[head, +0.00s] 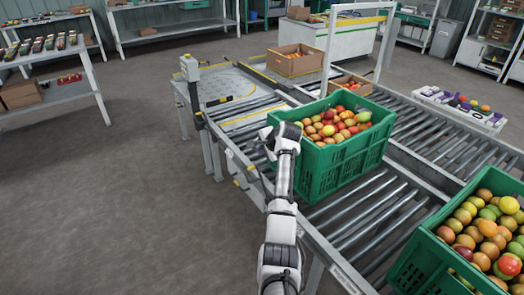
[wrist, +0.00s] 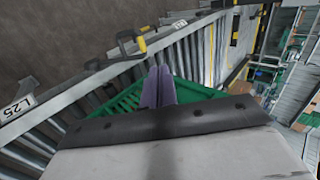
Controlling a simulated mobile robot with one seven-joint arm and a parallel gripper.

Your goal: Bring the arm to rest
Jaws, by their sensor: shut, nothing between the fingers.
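My arm reaches forward from the bottom of the head view, with its wrist end beside the near left corner of a green crate (head: 318,178) full of red, orange and green tomatoes. My gripper (wrist: 159,72) shows in the wrist view with its two purple-grey fingers together and nothing between them. Part of the green crate (wrist: 118,105) shows behind the fingers in the wrist view. I cannot tell whether the gripper touches it. In the head view the fingertips are hard to make out.
The crate stands on a roller conveyor (head: 365,215). A second green crate (head: 425,262) of tomatoes stands at lower right. A post with a box (head: 190,75) rises at the conveyor's left edge. Cardboard boxes (head: 296,65) stand farther back. The floor (head: 110,200) at left is clear.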

